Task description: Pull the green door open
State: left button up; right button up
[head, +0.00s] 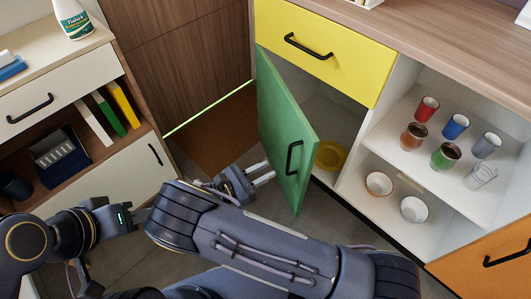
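The green door (279,122) stands partly open at the middle of the head view, swung out from its left edge. Its black bar handle (293,158) is on the outer face, near the free edge. My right gripper (264,173) is left of the handle, its pale fingers apart and pointing toward the door's outer face. Nothing shows between them. They look apart from the handle; whether they touch the door I cannot tell. My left gripper (140,215) is low at the left, far from the door. My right arm partly covers it, so its fingers are unclear.
A yellow drawer (325,52) is above the door's opening. A yellow round dish (331,155) is inside the cabinet. Open shelves at right hold several cups and bowls (414,209). A white drawer unit (60,92) stands at left. Grey floor shows below the door.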

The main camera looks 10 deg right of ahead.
jog(key=d, duration=0.1)
jog(key=b, duration=0.2)
send_over(286, 174)
jog(key=shift+w+d, duration=0.2)
pick_arm(q)
jog(key=shift+a+f, duration=0.15)
jog(key=shift+f, duration=0.25)
pick_arm(e)
grip_shut()
